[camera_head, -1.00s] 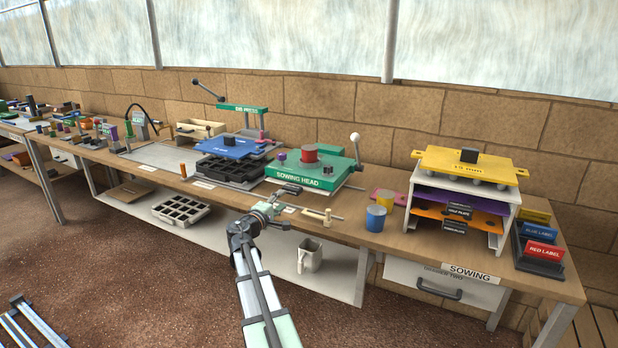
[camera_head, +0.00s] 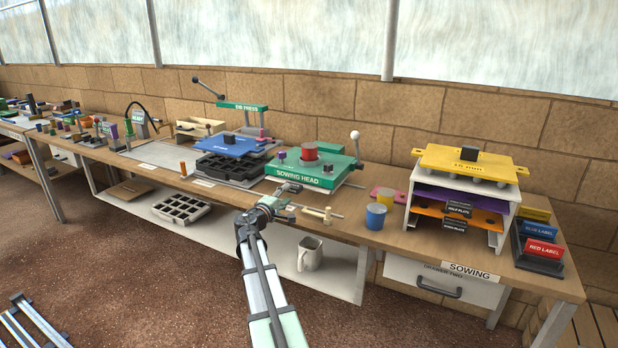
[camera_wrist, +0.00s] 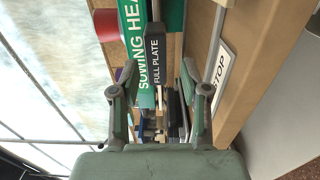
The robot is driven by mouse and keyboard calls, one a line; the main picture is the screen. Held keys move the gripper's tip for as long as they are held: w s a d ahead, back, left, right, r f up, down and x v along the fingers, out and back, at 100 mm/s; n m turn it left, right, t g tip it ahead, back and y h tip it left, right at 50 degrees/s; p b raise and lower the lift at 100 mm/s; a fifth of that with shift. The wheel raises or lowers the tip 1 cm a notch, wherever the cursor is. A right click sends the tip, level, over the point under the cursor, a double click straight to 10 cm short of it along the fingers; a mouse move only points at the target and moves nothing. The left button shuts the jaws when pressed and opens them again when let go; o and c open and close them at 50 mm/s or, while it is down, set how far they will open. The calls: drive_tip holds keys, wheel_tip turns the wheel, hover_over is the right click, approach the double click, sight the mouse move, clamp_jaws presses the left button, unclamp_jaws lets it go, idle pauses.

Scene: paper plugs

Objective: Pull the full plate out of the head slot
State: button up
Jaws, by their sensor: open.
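The green sowing head (camera_head: 298,178) stands on the bench, with a red round piece (camera_head: 310,152) on top. In the wrist view, its green front (camera_wrist: 136,40) shows at the top. The full plate's dark, labelled tab (camera_wrist: 156,62) sticks out beside that front, and the rest of the plate is hidden. My gripper (camera_head: 288,190) is at the front edge of the sowing head. In the wrist view, my gripper (camera_wrist: 158,82) is open, with the tab between its two fingers. I cannot tell whether either finger touches it.
A white rack (camera_head: 504,205) holds yellow, purple and orange plates. The dibber press (camera_head: 243,107) with a black tray stands left. A stop label (camera_wrist: 218,62) lies beside the tab.

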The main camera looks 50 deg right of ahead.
drive_tip(key=shift+w+d+b, duration=0.15)
drive_tip(key=shift+d+b, duration=0.05)
drive_tip(key=shift+d, duration=0.5)
drive_tip(key=shift+w+d+b, duration=0.1)
drive_tip(key=shift+d+b, duration=0.1)
drive_tip(key=shift+d, duration=0.5)
clamp_jaws()
